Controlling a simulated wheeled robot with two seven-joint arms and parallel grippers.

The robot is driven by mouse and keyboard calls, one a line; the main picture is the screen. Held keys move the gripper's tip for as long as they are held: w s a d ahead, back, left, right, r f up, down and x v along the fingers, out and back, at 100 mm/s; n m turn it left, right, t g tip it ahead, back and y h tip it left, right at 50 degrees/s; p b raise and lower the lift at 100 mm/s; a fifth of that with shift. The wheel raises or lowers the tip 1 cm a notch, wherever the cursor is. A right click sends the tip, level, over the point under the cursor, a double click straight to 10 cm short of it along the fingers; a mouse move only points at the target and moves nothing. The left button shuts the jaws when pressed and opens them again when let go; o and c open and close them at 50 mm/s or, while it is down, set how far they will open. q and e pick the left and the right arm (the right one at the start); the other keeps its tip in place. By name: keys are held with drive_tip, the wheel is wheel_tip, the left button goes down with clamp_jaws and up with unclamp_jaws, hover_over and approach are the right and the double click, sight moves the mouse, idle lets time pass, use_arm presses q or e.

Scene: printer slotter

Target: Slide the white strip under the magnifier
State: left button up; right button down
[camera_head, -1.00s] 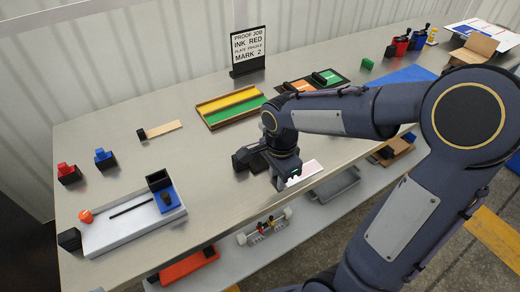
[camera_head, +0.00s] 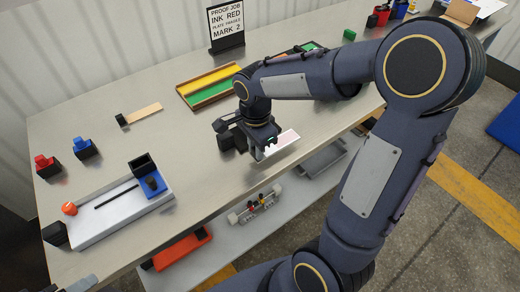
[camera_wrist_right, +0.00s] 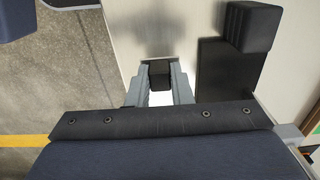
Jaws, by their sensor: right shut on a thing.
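The white strip (camera_head: 284,141) shows as a pale piece with a reddish mark at the table's front edge, just right of my right gripper (camera_head: 265,151). In the right wrist view, the gripper's grey fingers (camera_wrist_right: 157,82) are shut on a small black block (camera_wrist_right: 159,74). A white surface shows just below that block; its link to the block is partly hidden. A black upright block on a dark plate (camera_wrist_right: 222,72) stands to the right. It may be the dark fixture beside the gripper in the head view. I cannot tell which thing is the magnifier.
A pale grey part at the bottom left edge may be my left gripper. A white tray (camera_head: 95,226) with an orange knob lies at front left. A wooden tray (camera_head: 207,96) with yellow and green bars and a sign (camera_head: 227,25) stand behind. A lower shelf holds several objects.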

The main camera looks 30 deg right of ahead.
sight(240, 141)
drive_tip(key=shift+w+f, duration=0.45)
drive_tip(key=shift+w, duration=0.2)
drive_tip(key=shift+w+a+p, duration=0.15)
drive_tip(key=shift+w+p, duration=0.15)
drive_tip(key=shift+w, duration=1.4)
drive_tip(key=shift+w+a+p, duration=0.1)
drive_tip(key=shift+w+p, duration=0.2)
drive_tip(key=shift+w, duration=1.5)
drive_tip(key=shift+f, duration=0.25)
drive_tip(key=c, duration=1.2)
unclamp_jaws()
